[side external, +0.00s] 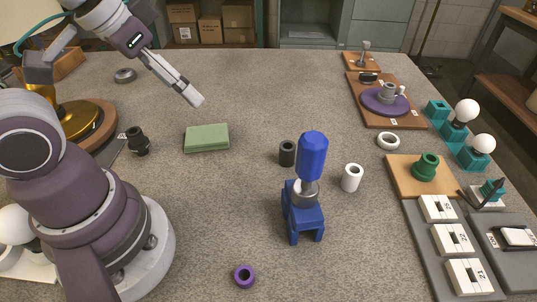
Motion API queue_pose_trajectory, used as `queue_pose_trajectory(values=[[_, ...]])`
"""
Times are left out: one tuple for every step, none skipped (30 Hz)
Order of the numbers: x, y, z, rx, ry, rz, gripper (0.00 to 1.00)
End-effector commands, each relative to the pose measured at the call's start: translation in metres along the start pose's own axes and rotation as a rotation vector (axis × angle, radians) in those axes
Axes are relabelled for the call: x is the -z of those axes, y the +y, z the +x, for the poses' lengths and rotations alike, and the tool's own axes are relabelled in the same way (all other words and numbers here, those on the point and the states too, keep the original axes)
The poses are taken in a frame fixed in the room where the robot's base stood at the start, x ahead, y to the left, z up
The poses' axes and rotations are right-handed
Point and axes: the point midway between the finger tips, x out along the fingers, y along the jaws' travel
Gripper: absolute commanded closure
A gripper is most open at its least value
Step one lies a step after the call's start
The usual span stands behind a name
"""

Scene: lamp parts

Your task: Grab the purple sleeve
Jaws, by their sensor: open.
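A small purple sleeve (244,276), a short ring with a dark hole facing up, stands on the grey table near the front edge, left of the blue stand. My gripper (197,101) is high in the upper left, above the table and far behind the sleeve. It is open, though its fingers look narrow from this angle. Nothing shows between the fingers.
A blue stand with a blue-topped piece (304,208) rises behind and right of the sleeve. A black sleeve (287,153) and a white sleeve (352,177) stand beyond. A green block (207,138) lies below my gripper. Table around the purple sleeve is clear.

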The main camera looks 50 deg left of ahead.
Motion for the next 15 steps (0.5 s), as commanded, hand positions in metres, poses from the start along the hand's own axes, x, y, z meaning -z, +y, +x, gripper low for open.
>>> queue_pose_trajectory(values=[[0.0,0.0,0.0,0.0,0.0,0.0,0.41],[0.0,0.0,0.0,0.0,0.0,0.0,0.43],[0.0,0.0,0.0,0.0,0.0,0.0,0.43],[0.0,0.0,0.0,0.0,0.0,0.0,0.43],[0.0,0.0,0.0,0.0,0.0,0.0,0.43],[0.0,0.0,0.0,0.0,0.0,0.0,0.43],[0.0,0.0,0.0,0.0,0.0,0.0,0.43],[0.0,0.0,0.0,0.0,0.0,0.0,0.43],[0.0,0.0,0.0,0.0,0.0,0.0,0.43],[0.0,0.001,0.0,-0.002,-0.002,0.006,0.43],[0.0,0.003,0.001,-0.007,-0.009,0.026,0.43],[0.001,0.009,0.005,-0.022,-0.031,0.082,0.43],[0.001,0.017,0.009,-0.04,-0.055,0.15,0.43],[0.001,0.027,0.014,-0.062,-0.083,0.238,0.43],[-0.001,0.043,0.021,-0.099,-0.127,0.382,0.43]])
